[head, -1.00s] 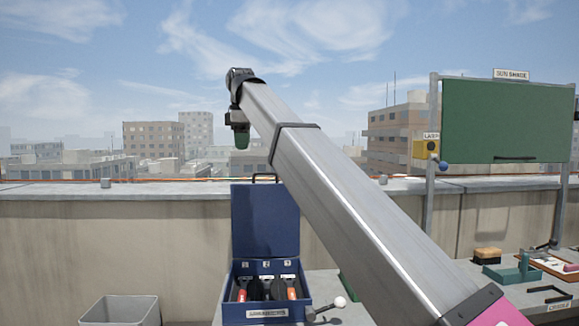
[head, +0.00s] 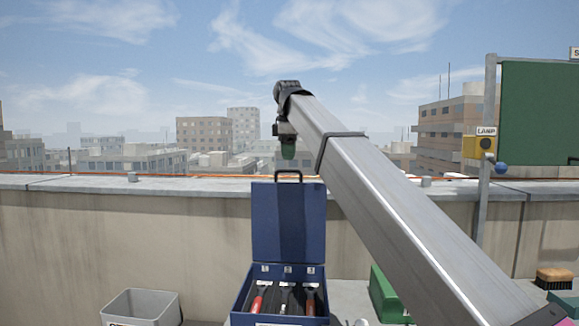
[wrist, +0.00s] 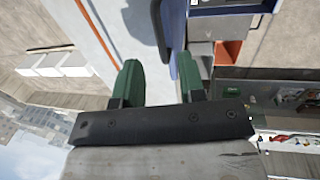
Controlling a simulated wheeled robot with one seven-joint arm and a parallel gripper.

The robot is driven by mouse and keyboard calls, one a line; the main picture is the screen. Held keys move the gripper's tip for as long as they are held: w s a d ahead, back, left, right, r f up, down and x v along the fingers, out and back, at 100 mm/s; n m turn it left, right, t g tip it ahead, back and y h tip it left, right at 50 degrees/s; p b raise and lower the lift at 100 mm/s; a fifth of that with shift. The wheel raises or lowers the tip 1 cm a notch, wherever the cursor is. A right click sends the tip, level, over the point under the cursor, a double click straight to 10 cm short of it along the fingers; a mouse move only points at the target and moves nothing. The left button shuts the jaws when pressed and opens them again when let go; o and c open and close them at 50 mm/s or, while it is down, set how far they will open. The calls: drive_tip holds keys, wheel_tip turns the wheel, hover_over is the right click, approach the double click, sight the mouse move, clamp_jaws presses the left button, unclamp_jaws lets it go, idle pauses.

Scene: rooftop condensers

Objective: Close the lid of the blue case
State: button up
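The blue case (head: 240,307) stands open on the bench in the head view, its lid (head: 288,225) upright at the back with a dark handle (head: 288,173) on the top edge. Tools lie in its numbered slots. My gripper (head: 288,150) appears just above the handle in the head view; the depth between them is unclear there. In the wrist view, my gripper's two green fingers (wrist: 160,78) are apart with nothing between them. The lid's edge (wrist: 174,35) and the handle (wrist: 158,28) show beyond the right finger; I cannot tell whether they touch it.
A grey bin (head: 140,306) stands left of the case. A green box (head: 388,295) sits to its right, partly behind my arm. A yellow lamp box (head: 479,147) and a green board (head: 540,115) are farther right. A parapet (head: 150,235) runs behind.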

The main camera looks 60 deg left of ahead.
drive_tip(key=f, duration=0.4)
drive_tip(key=shift+w+a+f, duration=0.2)
drive_tip(key=shift+a+f, duration=0.05)
drive_tip(key=shift+a, duration=0.1)
